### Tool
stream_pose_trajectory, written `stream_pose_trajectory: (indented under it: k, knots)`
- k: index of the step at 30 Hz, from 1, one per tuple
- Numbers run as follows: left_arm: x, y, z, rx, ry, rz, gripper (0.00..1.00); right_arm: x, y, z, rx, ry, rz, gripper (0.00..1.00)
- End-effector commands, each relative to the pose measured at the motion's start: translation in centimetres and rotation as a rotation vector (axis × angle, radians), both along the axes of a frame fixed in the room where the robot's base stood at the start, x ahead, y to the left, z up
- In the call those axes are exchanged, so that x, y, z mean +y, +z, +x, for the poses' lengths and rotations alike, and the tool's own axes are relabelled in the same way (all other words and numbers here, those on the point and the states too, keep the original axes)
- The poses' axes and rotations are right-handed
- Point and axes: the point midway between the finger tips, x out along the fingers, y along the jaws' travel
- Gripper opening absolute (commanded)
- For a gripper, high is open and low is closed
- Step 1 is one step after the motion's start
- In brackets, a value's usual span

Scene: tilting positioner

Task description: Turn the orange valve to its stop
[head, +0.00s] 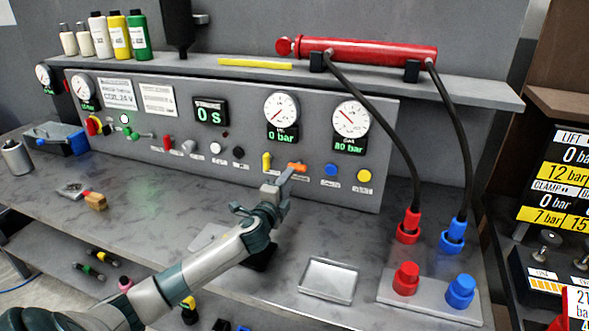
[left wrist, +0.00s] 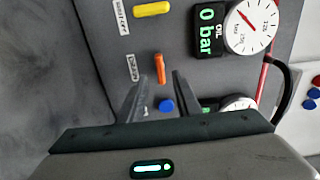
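The orange valve (head: 298,166) is a small lever handle low on the grey panel, between a yellow handle and a blue knob. In the left wrist view the orange valve (left wrist: 160,67) lies between the tips of my left gripper (left wrist: 159,80), with a visible gap to each finger. My left gripper (head: 284,177) is open and empty, with its fingertips close to the panel. In the head view the fingers partly cover the area just below the valve. I cannot tell how deep the fingers reach around the handle. My right gripper is not in view.
The yellow handle (head: 267,162) is to the left of the valve, and the blue knob (head: 331,169) and a yellow knob (head: 364,175) are to the right. Two gauges (head: 351,119) are above. Black hoses (head: 385,122) hang at right.

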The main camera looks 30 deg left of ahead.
Motion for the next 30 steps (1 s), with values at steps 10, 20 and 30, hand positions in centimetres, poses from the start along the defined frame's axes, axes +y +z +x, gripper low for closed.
stream_pose_trajectory:
  k: [10,20,30]
  knots:
    - [1.1,0.1,4.5,0.0,0.002,0.0,0.3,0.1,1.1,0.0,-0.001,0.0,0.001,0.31]
    - [1.3,0.0,5.7,0.0,0.0,0.001,0.3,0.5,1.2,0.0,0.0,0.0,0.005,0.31]
    - [1.4,0.0,5.7,0.0,0.0,0.001,0.0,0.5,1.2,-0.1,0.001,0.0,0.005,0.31]
